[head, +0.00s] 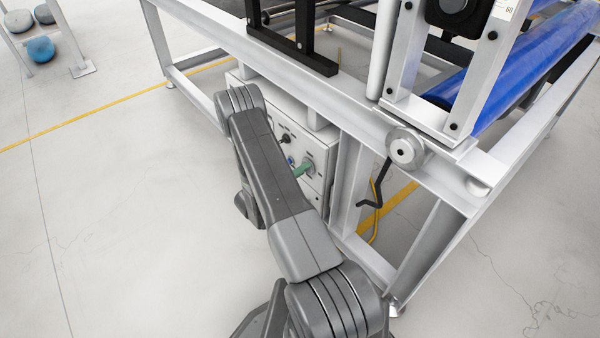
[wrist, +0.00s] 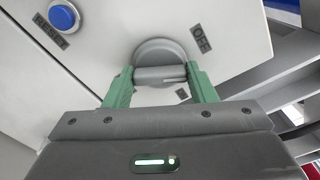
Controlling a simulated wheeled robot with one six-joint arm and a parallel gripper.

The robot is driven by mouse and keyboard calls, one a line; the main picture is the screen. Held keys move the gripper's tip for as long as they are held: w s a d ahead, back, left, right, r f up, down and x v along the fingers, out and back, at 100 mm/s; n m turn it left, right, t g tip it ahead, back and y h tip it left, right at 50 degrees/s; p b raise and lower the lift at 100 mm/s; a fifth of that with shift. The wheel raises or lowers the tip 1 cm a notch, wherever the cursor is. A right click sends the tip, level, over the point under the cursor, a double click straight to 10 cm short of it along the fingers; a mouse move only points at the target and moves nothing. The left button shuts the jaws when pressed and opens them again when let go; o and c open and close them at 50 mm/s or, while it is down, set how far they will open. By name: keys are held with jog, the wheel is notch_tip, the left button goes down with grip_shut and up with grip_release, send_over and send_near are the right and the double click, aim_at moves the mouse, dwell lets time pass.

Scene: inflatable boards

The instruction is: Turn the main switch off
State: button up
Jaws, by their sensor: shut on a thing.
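The main switch (wrist: 160,50) is a grey round rotary knob with a raised bar grip, on a pale panel in the wrist view. My gripper (wrist: 161,75) has green fingers, one at each end of the bar, and is shut on it. The bar lies nearly level across the picture. An OFF label (wrist: 202,38) is up and to the right of the knob. Another dark label (wrist: 182,94) shows partly beside the right finger; its text is unreadable. In the head view, my gripper's green fingers (head: 304,168) reach the control box (head: 318,148); the knob is hard to make out there.
A blue button (wrist: 64,16) with a RESET label (wrist: 48,33) is left of the knob. The box sits under a metal machine frame (head: 440,190). A black crank handle (head: 383,180) hangs to its right. Open floor (head: 110,220) lies left.

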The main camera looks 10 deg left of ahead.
jog(key=n, duration=0.5)
jog(key=shift+n, duration=0.4)
dwell(0.3)
jog(key=o, duration=1)
jog(key=shift+a, duration=0.1)
jog(key=p+v, duration=0.1)
jog(key=v, duration=1.2)
jog(key=shift+s+a+p, duration=0.15)
jog(key=shift+s+p, duration=0.15)
jog(key=shift+p, duration=0.1)
